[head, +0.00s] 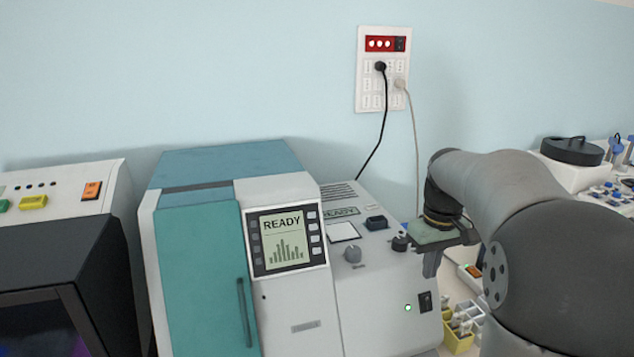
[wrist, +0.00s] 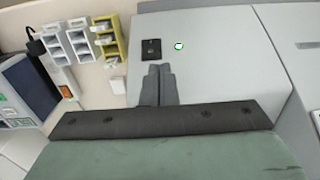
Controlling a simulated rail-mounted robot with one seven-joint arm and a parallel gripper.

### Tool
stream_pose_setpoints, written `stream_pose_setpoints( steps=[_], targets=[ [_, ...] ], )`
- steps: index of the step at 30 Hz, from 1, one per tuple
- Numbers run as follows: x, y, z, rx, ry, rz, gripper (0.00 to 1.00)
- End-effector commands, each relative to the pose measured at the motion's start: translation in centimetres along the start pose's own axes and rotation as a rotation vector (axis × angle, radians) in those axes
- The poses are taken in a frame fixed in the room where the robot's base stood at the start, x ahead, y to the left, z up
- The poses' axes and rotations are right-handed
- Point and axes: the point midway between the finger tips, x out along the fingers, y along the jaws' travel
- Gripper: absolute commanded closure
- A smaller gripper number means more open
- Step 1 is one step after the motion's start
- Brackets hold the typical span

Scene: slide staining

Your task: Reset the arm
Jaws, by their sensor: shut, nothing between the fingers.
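My gripper (head: 431,264) hangs in front of the right part of the grey and teal staining machine (head: 205,232) in the head view. In the wrist view my gripper (wrist: 159,73) shows two grey fingers pressed together with nothing between them. The fingertips appear close to the machine's pale front panel, near a black switch (wrist: 151,49) and a lit green button (wrist: 179,45); whether they touch it I cannot tell. The machine's screen (head: 286,240) reads READY.
A dark-fronted device (head: 62,270) stands at the left. Yellow and grey racks (head: 460,325) stand right of the machine, below my arm. A wall socket panel (head: 383,70) has two cables hanging down. More equipment (head: 590,175) stands at the far right. The space above the machine is free.

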Motion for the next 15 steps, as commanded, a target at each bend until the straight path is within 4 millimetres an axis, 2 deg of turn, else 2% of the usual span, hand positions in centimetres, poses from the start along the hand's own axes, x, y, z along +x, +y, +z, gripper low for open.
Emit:
stream_pose_setpoints(
  steps=[5, 9, 12, 15],
  targets=[
    [1.2, -7.3, 6.0, 0.059, 0.034, 0.001, 1.0],
    [4.1, -12.7, 12.4, 0.123, 0.063, 0.004, 1.0],
    [6.4, -15.1, 16.2, 0.161, 0.077, 0.005, 1.0],
    [8.0, -16.5, 18.7, 0.186, 0.086, 0.007, 1.0]
  ],
)
